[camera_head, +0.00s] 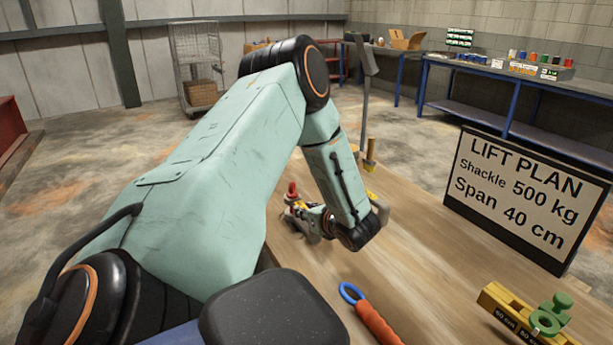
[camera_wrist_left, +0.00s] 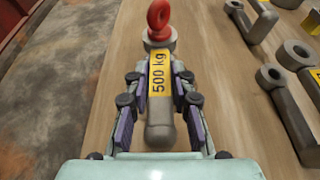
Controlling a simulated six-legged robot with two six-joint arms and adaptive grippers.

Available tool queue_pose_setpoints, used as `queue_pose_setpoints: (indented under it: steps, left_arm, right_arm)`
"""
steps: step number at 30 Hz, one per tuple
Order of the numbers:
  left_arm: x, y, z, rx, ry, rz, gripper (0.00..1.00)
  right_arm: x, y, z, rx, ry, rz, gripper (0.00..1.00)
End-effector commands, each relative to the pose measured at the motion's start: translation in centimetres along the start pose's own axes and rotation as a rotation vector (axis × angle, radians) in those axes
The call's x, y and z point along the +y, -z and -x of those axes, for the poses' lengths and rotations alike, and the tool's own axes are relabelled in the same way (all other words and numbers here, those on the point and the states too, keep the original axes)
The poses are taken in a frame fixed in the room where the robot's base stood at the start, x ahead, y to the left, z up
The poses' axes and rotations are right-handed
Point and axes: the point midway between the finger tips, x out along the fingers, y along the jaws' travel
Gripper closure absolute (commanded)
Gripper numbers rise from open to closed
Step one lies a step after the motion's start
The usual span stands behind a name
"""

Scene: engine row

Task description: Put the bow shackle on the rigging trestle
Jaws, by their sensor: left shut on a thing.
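The bow shackle (camera_wrist_left: 158,118), a grey rounded body with a yellow "500 kg" label and a red eye at its far end, lies between the fingers of my left gripper (camera_wrist_left: 158,85) in the left wrist view. The fingers are shut on it from both sides. In the head view my left gripper (camera_head: 312,218) is over the table's left edge, and a red eye (camera_head: 292,189) shows beside it; my arm hides most of the shackle. I cannot make out the rigging trestle for certain in either view. My right gripper is not in view.
A "LIFT PLAN" sign (camera_head: 522,197) reads shackle 500 kg, span 40 cm. Several grey metal parts (camera_wrist_left: 290,105) lie right of my left gripper. The table's middle is clear.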

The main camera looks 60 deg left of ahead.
Motion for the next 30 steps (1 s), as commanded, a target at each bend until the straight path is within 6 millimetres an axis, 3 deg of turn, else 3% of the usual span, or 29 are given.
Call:
queue_pose_setpoints:
  steps: [2, 3, 10, 21, 30]
  left_arm:
    - [-0.1, 0.0, -0.1, -0.006, 0.001, 0.002, 1.0]
    - [0.0, 0.1, -0.1, 0.0, 0.0, 0.0, 0.73]
    - [0.0, 0.1, -0.1, 0.0, 0.0, 0.0, 0.53]
    - [0.0, -0.2, 0.2, 0.0, 0.0, 0.0, 0.53]
    - [-0.2, -0.3, 5.7, -0.002, 0.006, -0.003, 0.53]
  right_arm:
    - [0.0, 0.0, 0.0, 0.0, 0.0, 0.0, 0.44]
    - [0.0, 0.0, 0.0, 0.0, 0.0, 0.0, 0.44]
    - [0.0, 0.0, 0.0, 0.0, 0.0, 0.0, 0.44]
    - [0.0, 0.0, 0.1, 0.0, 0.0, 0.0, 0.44]
    - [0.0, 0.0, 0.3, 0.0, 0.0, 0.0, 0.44]
